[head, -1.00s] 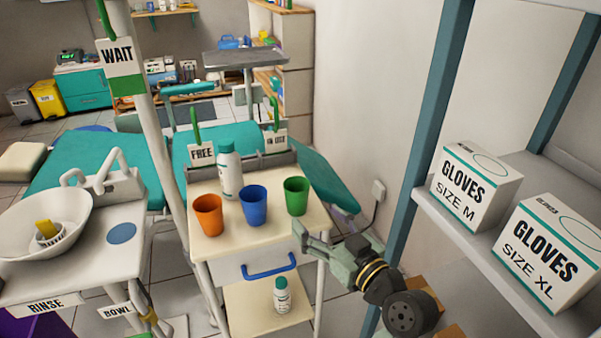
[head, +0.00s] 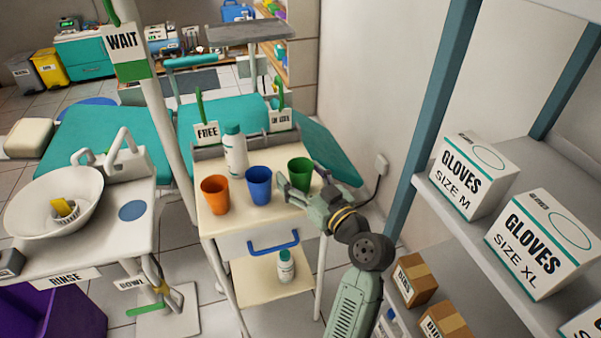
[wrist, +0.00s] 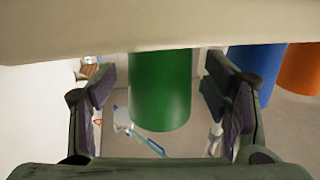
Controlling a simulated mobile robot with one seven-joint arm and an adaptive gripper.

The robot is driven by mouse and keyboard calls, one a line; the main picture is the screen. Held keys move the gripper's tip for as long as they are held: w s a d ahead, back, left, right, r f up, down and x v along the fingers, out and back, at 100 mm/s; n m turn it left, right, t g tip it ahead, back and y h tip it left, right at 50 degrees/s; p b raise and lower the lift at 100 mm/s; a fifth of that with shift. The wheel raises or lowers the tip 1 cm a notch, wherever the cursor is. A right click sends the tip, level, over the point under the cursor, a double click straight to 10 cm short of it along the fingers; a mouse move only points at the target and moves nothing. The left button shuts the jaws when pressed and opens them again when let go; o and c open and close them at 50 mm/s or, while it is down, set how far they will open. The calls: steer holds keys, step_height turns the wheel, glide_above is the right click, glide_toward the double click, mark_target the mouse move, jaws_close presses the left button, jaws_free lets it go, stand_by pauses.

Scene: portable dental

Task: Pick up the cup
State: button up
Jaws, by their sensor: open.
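Three cups stand upright in a row on a small cream trolley (head: 245,222): an orange cup (head: 215,195), a blue cup (head: 259,186) and a green cup (head: 299,172). My gripper (head: 296,188) is open at the trolley's right side, in front of the green cup and hiding its lower part. In the wrist view the green cup (wrist: 160,92) shows between the two open fingers (wrist: 160,105), with no visible grip on it. The blue cup (wrist: 255,72) and orange cup (wrist: 300,70) are off to the right there.
A white bottle (head: 235,152) stands behind the cups, and a smaller bottle (head: 286,267) is on the lower shelf. A FREE sign (head: 207,132) is at the trolley's back edge. Shelving with glove boxes (head: 473,175) stands to the right. A sink table (head: 120,235) is left.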

steer(key=shift+w+a, duration=0.1)
steer(key=shift+w, duration=0.05)
steer(key=shift+c, duration=0.6)
steer(key=c, duration=0.8)
steer(key=shift+r, duration=0.1)
steer(key=shift+c, duration=0.2)
